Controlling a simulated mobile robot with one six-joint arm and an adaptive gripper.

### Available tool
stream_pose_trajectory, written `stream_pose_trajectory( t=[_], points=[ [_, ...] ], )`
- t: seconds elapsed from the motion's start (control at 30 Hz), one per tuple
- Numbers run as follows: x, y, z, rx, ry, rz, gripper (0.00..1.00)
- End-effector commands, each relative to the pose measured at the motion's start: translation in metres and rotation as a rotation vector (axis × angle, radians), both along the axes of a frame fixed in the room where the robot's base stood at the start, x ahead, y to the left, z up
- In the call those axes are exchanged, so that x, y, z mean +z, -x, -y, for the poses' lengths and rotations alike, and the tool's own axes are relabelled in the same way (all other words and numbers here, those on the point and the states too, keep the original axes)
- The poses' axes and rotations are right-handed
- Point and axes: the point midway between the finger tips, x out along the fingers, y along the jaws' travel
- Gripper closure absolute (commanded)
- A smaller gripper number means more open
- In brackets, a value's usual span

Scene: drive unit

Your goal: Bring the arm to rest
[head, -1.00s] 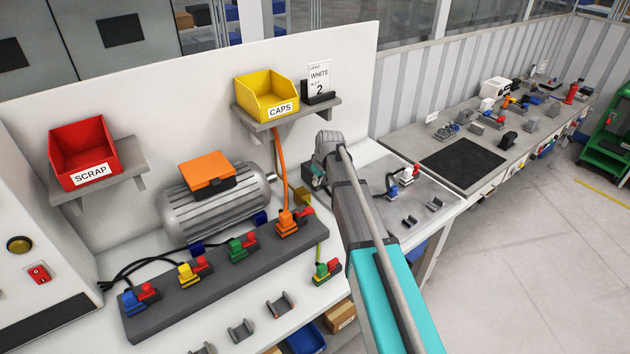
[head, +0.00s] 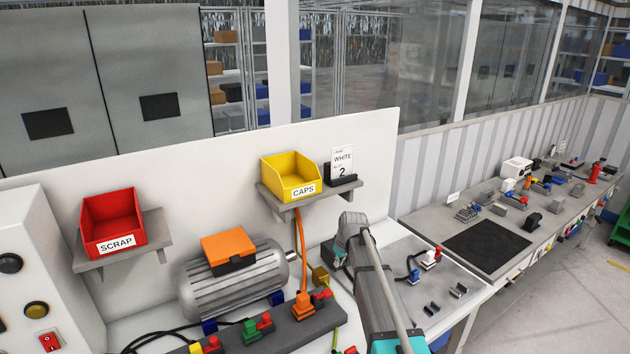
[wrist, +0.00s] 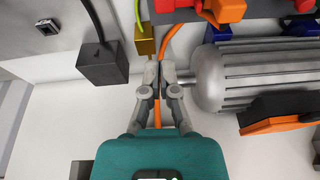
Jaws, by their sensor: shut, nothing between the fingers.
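My gripper (wrist: 158,82) shows in the wrist view with its two fingers together and nothing between them. It is above the white bench, beside the shaft end of the grey motor (wrist: 250,75). An orange cable (wrist: 182,38) passes behind the fingers. In the head view my arm reaches up from the bottom right, and its wrist end is just right of the motor (head: 235,280); the fingertips are hidden there.
A red SCRAP bin (head: 112,222) and a yellow CAPS bin (head: 290,176) stand on wall shelves. A dark connector rail (head: 285,335) runs in front of the motor. A grey box (wrist: 103,66) and a brass block (wrist: 145,40) are near the fingers.

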Motion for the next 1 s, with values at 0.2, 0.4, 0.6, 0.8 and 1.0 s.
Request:
stream_pose_trajectory(
  t=[0.2,0.4,0.6,0.8,1.0],
  points=[
    [-0.024,0.050,0.011,-0.065,0.010,-0.043,1.00],
    [-0.057,0.128,0.028,-0.184,0.033,-0.116,1.00],
    [-0.090,0.212,0.044,-0.324,0.066,-0.192,1.00],
    [-0.110,0.270,0.056,-0.435,0.096,-0.246,1.00],
    [-0.115,0.291,0.060,-0.481,0.109,-0.266,1.00]
  ],
)
